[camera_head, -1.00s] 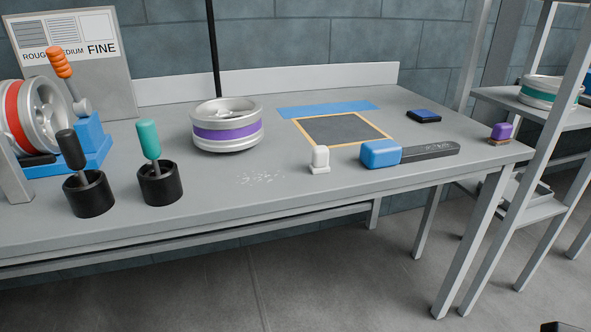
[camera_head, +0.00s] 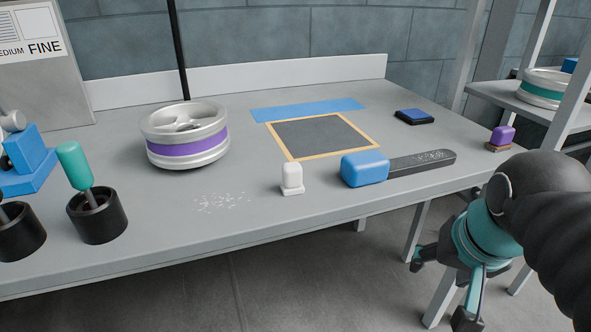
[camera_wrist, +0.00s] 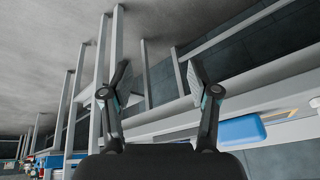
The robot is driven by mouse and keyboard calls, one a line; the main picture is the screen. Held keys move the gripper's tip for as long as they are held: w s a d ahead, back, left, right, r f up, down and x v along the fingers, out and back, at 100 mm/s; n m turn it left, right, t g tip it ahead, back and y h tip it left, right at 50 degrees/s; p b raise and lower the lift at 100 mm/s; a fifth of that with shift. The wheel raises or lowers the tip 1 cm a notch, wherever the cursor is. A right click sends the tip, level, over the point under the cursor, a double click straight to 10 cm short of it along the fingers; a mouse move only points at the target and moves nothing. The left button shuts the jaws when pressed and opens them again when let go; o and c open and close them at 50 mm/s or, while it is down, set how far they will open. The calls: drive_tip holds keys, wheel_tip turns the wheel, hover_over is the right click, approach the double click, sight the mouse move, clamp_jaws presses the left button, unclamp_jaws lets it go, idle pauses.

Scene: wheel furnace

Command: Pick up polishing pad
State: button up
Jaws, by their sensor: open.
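Several small items on the grey bench could be the polishing pad; I cannot tell for certain which is. A small black block with a blue top (camera_head: 414,116) lies toward the back right. A purple-topped block with a brown base (camera_head: 501,138) sits near the right end. A small white-knobbed piece (camera_head: 291,179) stands near the front edge. My gripper (camera_head: 440,288) is open and empty, in front of the bench's right part and below its top. In the wrist view its two fingers (camera_wrist: 158,76) are spread with nothing between them.
A blue-handled dark file (camera_head: 420,162) lies near the front edge; its blue handle shows in the wrist view (camera_wrist: 240,131). A purple-banded wheel (camera_head: 187,137) and cups (camera_head: 97,216) stand left. A framed dark mat (camera_head: 320,135) lies centrally. A shelf rack (camera_head: 520,105) stands right.

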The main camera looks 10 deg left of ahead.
drive_tip(key=w+a+r+m+g, duration=0.3)
drive_tip(key=w+a+r+m, duration=0.2)
drive_tip(key=w+a+r, duration=0.6)
drive_tip(key=m+g, duration=0.2)
drive_tip(key=m, duration=0.4)
approach(292, 165)
wheel_tip(292, 165, down, 13)
drive_tip(key=shift+s+a+r+b, duration=0.1)
drive_tip(key=shift+a+r+b, duration=0.05)
drive_tip(key=shift+b, duration=0.45)
clamp_jaws()
